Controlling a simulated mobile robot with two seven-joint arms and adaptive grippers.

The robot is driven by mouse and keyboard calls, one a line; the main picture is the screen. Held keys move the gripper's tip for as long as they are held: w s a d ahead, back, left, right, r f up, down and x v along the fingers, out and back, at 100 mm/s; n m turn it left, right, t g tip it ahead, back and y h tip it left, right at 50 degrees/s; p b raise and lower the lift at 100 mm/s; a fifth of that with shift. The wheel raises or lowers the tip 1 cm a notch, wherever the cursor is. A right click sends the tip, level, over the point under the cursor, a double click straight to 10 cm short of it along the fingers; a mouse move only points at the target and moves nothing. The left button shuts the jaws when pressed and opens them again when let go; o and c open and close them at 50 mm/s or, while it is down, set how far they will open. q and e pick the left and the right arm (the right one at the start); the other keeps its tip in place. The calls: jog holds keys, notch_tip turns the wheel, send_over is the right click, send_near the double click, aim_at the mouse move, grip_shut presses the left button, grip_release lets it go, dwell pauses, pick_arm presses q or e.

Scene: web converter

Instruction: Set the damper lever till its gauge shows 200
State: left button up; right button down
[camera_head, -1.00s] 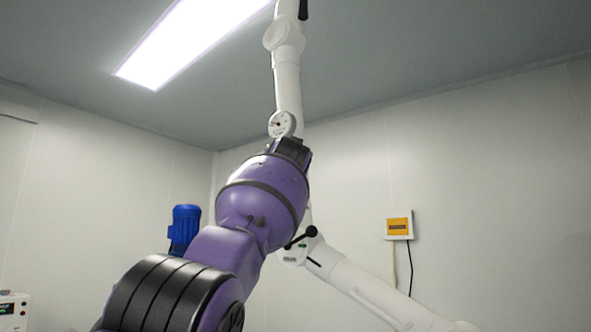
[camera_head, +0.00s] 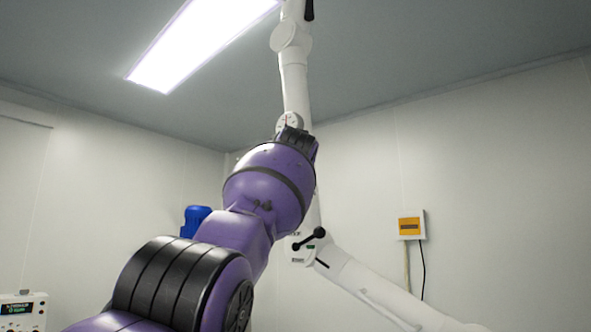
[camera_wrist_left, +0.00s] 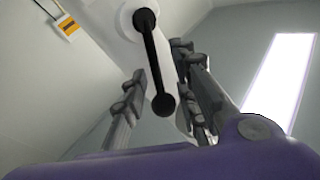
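The damper lever (camera_head: 308,239) is a black bar with ball ends on a joint of the white duct arm (camera_head: 370,288). In the left wrist view a black lever (camera_wrist_left: 154,62) hangs from its hub, ball end down, between the two fingers of my left gripper (camera_wrist_left: 160,66). The fingers are apart, with gaps visible on both sides of the bar. In the head view my purple left arm hides its gripper. A round white dial gauge (camera_head: 288,120) with a red mark sits on the upper duct, partly covered by my arm; its reading is too small to tell. My right gripper is out of view.
A yellow-fronted wall box (camera_head: 409,226) with a cable is at right; it also shows in the wrist view (camera_wrist_left: 67,27). A blue motor-like unit (camera_head: 195,220) and a white device with a display (camera_head: 20,309) are at left. A ceiling lamp (camera_head: 200,45) is above.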

pick_arm(q)
jog(key=shift+f, duration=0.55)
jog(key=s+f, duration=0.1)
jog(key=s, duration=1.1)
jog(key=shift+s+d, duration=0.15)
jog(key=shift+d, duration=0.05)
